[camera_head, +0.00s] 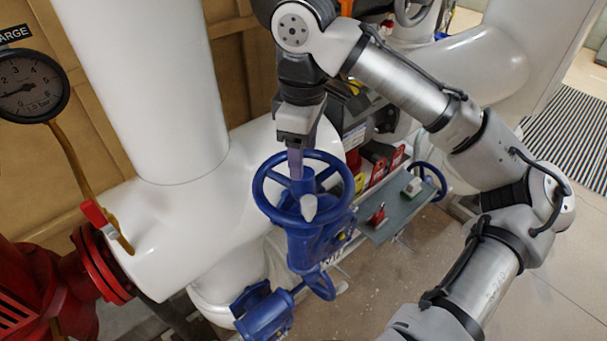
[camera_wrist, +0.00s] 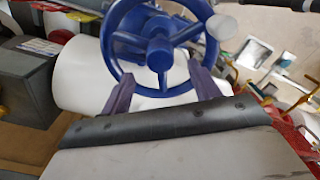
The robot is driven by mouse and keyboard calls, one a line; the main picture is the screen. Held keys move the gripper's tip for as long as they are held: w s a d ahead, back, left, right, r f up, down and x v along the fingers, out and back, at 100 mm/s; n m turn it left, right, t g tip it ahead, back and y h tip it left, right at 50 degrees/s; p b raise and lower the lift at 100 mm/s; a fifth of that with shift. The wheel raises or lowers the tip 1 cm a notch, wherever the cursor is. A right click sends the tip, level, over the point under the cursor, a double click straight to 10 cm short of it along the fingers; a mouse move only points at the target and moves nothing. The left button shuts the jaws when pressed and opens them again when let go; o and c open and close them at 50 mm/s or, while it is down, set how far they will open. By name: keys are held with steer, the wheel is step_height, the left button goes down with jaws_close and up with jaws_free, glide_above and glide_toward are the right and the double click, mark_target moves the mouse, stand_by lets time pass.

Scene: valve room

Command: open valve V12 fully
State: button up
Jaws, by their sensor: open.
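A blue valve handwheel (camera_head: 262,205) with spokes and a whitish knob (camera_head: 309,207) stands on a blue valve body (camera_head: 303,245) in the middle of the head view. No V12 label is readable on it. My gripper (camera_head: 295,165) points down at the wheel's far side, by the rim. In the wrist view the wheel's hub (camera_wrist: 159,52) lies ahead, and the knob (camera_wrist: 222,27) is at upper right. My two purple fingers (camera_wrist: 160,84) are spread, overlapping the near rim on either side of a spoke. Contact with the rim cannot be told. Nothing is held.
Large white pipes (camera_head: 150,90) stand behind and left of the valve. A red lever (camera_head: 97,215) and a gauge (camera_head: 30,85) are at left. A grey shelf (camera_head: 388,226) with small items is close on the right, with another blue wheel (camera_head: 440,185) beyond it.

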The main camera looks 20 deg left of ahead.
steer(key=shift+f+b, duration=1.4)
steer(key=shift+f, duration=1.7)
steer(key=shift+s+f, duration=0.2)
steer(key=shift+s, duration=0.05)
steer(key=shift+w+f, duration=0.1)
steer(key=shift+w, duration=0.05)
steer(key=c, duration=0.9)
